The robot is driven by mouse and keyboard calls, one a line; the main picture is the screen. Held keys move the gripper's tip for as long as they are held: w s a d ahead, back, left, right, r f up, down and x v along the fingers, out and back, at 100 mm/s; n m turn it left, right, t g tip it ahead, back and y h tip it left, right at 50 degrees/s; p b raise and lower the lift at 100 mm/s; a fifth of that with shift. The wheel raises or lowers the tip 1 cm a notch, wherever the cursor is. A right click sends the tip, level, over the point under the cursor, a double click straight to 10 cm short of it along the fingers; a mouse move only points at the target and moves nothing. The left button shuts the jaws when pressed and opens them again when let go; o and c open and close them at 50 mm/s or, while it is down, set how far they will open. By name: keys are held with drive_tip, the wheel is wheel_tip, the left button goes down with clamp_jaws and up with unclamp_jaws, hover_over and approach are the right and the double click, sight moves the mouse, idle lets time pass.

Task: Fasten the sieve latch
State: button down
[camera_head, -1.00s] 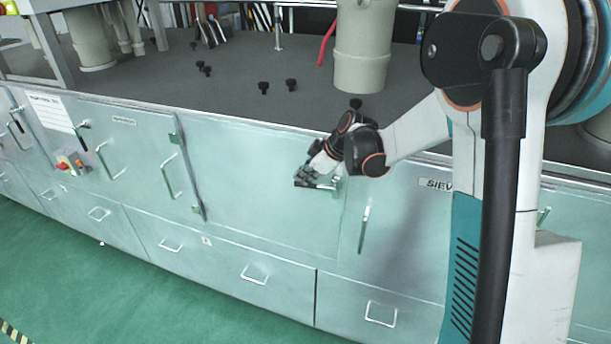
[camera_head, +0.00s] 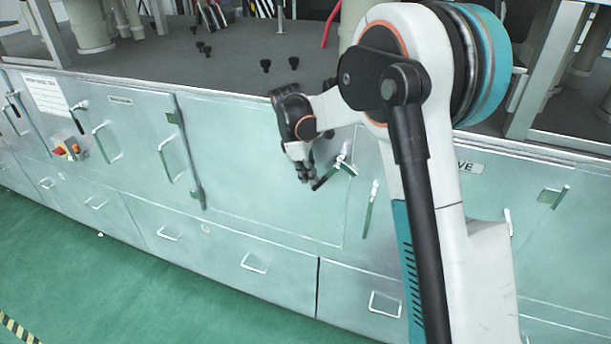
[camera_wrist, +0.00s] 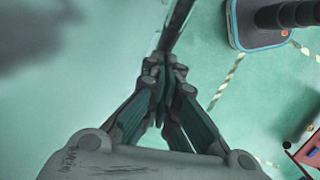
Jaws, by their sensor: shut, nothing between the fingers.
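The sieve latch (camera_head: 327,177) is a lever at the upper right of a wide pale-green cabinet door (camera_head: 255,175). It slants down and to the left from its pivot near the door's right edge. My gripper (camera_head: 304,177) is just left of the lever's lower end, pointing down. Its fingers are shut and empty. I cannot tell whether they touch the lever. In the wrist view, the closed fingertips (camera_wrist: 166,62) meet beside a dark bar running to the top edge; I cannot tell if that bar is the lever.
A SIEVE label (camera_head: 470,167), partly hidden by my arm, marks the panel to the right. A vertical handle (camera_head: 370,208) stands just right of the latch. Drawers with handles (camera_head: 254,263) run below. Black knobs (camera_head: 265,65) stand on the dark worktop (camera_head: 235,72). The green floor (camera_head: 130,285) in front is clear.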

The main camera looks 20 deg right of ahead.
sight(316, 187)
drive_tip(key=shift+s+d+f+b, duration=0.45)
drive_tip(key=shift+f+b, duration=0.1)
drive_tip(key=shift+f, duration=0.1)
drive_tip(key=shift+s+d+f+b, duration=0.1)
drive_tip(key=shift+d+f+b, duration=0.15)
drive_tip(key=shift+f+b, duration=0.2)
drive_tip(key=shift+s+d+f+b, duration=0.45)
drive_tip(key=shift+d+f+b, duration=0.05)
drive_tip(key=shift+d+b, duration=0.1)
drive_tip(key=shift+d, duration=0.1)
drive_tip(key=shift+a, duration=0.4)
drive_tip(key=w+a+r, duration=0.4)
drive_tip(key=a+r, duration=0.3)
drive_tip(key=a, duration=0.2)
drive_tip(key=shift+w+r, duration=0.15)
drive_tip(key=shift+r, duration=0.2)
